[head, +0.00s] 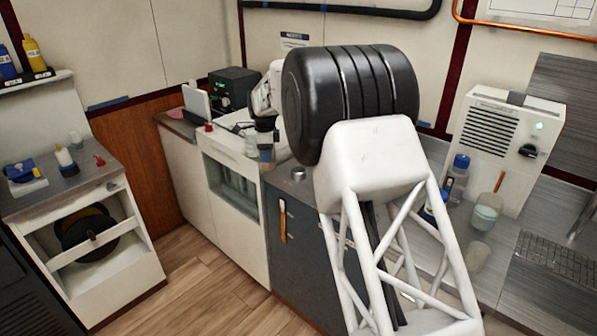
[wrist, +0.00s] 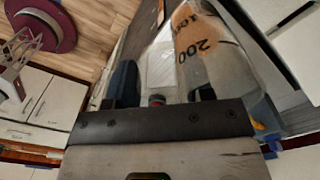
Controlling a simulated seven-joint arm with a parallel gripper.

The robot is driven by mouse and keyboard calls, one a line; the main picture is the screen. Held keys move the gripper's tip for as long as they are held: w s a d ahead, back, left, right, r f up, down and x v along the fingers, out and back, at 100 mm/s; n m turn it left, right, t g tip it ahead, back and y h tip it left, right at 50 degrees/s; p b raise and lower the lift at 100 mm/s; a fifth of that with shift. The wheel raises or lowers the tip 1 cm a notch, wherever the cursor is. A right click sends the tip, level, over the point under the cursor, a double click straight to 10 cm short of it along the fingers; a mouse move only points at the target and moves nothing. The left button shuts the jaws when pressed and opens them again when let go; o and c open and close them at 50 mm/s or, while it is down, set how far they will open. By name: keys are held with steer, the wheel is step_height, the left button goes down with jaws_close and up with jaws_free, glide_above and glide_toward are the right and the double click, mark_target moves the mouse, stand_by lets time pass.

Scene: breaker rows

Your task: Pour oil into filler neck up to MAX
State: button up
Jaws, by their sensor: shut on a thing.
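In the head view my gripper (head: 266,124) is small and partly hidden behind my large black arm joint. The clear container (head: 267,151) hangs below its dark fingers, near the counter's front edge. Its liquid level is too small and blurred to read. A short metallic cylinder (head: 298,173) stands on the dark cabinet just right of it. I cannot tell whether this is the filler neck. No MAX mark is readable.
A black box with a green display (head: 232,87) stands at the back of the counter. A red-capped item (head: 208,127) is left of my gripper. A blue-capped bottle (head: 457,172) and a pale green cup (head: 485,216) stand right. A side cart (head: 70,185) stands left.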

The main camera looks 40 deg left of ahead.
steer(key=shift+r, duration=0.75)
steer(key=w+d+r+n, duration=0.2)
steer(key=w+d+n, duration=0.2)
steer(key=d, duration=0.9)
steer(key=w+d+r+n, duration=0.3)
steer(key=d+n, duration=0.4)
steer(key=d, duration=0.7)
steer(key=w+d+r+n, duration=0.2)
steer(key=w+d+n, duration=0.2)
steer(key=d, duration=0.9)
steer(key=shift+w+d+r+n, duration=0.15)
steer(key=shift+w+d+n, duration=0.15)
steer(key=shift+n, duration=0.7)
